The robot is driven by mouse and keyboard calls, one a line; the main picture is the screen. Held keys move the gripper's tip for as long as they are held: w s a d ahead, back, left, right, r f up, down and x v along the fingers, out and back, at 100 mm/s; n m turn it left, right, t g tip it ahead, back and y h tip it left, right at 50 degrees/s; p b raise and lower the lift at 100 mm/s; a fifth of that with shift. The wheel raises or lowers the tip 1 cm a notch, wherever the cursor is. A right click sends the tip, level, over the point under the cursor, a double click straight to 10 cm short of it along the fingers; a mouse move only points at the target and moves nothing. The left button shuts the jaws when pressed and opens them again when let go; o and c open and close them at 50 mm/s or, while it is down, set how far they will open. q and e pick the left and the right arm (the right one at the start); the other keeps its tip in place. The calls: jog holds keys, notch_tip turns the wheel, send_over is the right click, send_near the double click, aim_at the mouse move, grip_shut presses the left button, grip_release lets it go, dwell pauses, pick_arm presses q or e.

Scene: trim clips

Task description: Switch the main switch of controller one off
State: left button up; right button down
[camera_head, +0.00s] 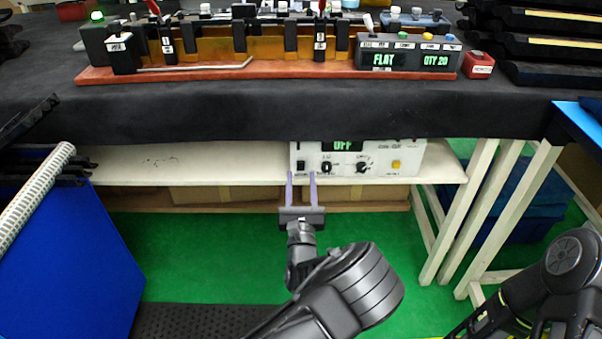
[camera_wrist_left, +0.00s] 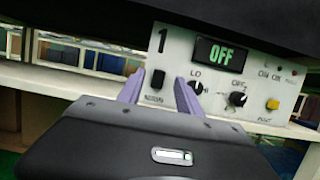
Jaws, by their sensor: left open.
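Controller one (camera_head: 345,177) is a white box on the shelf under the table, and its green display reads OFF. It also shows in the left wrist view (camera_wrist_left: 215,85), with the number 1 at the upper left of its panel. The main switch (camera_head: 301,167) is a small black rocker at the panel's left, also seen in the left wrist view (camera_wrist_left: 157,83). My left gripper (camera_head: 300,180) is open, its two purple fingers pointing at the panel on either side of the switch. I cannot tell whether they touch the panel.
The black-covered table (camera_head: 230,115) overhangs the shelf (camera_head: 230,165) closely. Table legs (camera_head: 488,195) stand to the right. A blue panel (camera_head: 70,260) stands at the left. The shelf left of the controller is mostly clear. My right arm (camera_head: 570,265) is at the lower right.

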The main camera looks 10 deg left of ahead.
pick_arm(q)
jog(key=v, duration=0.4)
jog(key=shift+s+d+f, duration=0.1)
jog(key=shift+s, duration=0.25)
